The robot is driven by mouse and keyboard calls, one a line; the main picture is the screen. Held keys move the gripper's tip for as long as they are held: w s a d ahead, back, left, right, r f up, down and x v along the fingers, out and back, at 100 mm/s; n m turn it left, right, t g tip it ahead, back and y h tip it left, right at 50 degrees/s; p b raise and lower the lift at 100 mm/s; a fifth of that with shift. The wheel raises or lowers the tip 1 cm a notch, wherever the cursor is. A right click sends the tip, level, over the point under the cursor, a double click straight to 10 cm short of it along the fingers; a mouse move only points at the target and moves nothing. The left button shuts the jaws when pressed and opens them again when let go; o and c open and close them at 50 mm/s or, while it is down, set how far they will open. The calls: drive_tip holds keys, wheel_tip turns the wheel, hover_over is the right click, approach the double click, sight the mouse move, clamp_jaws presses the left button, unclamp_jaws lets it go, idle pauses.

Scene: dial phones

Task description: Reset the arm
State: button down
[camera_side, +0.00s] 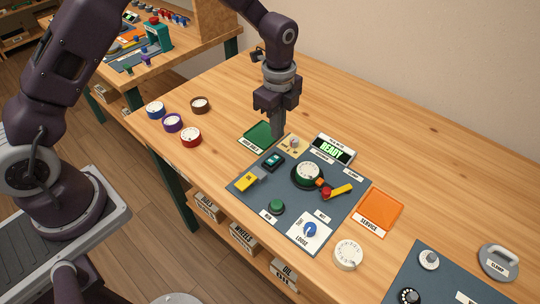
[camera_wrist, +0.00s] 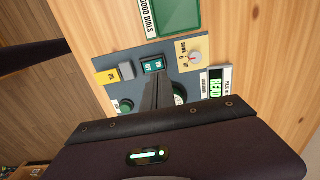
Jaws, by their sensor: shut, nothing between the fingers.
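My gripper (camera_side: 277,134) points down over the far edge of the grey work mat (camera_side: 341,226), close to the green tray (camera_side: 258,133) in the side view. Its fingers are together and hold nothing. In the wrist view the shut fingers (camera_wrist: 157,82) reach up over the mat, close to the teal rocker switch (camera_wrist: 153,65). I cannot tell the exact height above the mat.
A display reading READY (camera_side: 333,149) stands behind the mat. An orange service tray (camera_side: 379,211) lies at its right. Several loose dials, including a red one (camera_side: 190,137), sit at the left. The back right table is clear.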

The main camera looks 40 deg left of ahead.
drive_tip(key=s+a+r+n+t, duration=0.15)
drive_tip(key=s+r+n, duration=0.3)
drive_tip(key=r, duration=0.55)
drive_tip(key=s+a+r+n+t, duration=0.1)
drive_tip(key=s+a+r+n, duration=0.1)
drive_tip(key=s+r+n, duration=0.5)
drive_tip(key=s+a+r+n+t, duration=0.1)
drive_tip(key=s+r+n, duration=0.2)
drive_tip(key=s, duration=0.5)
drive_tip(key=s+a+r+n+t, duration=0.1)
drive_tip(key=s+r+n+t, duration=0.1)
drive_tip(key=s, duration=0.7)
drive_tip(key=shift+a+r+n, duration=0.15)
drive_tip(key=shift+r+n, duration=0.3)
drive_tip(key=shift+n, duration=0.2)
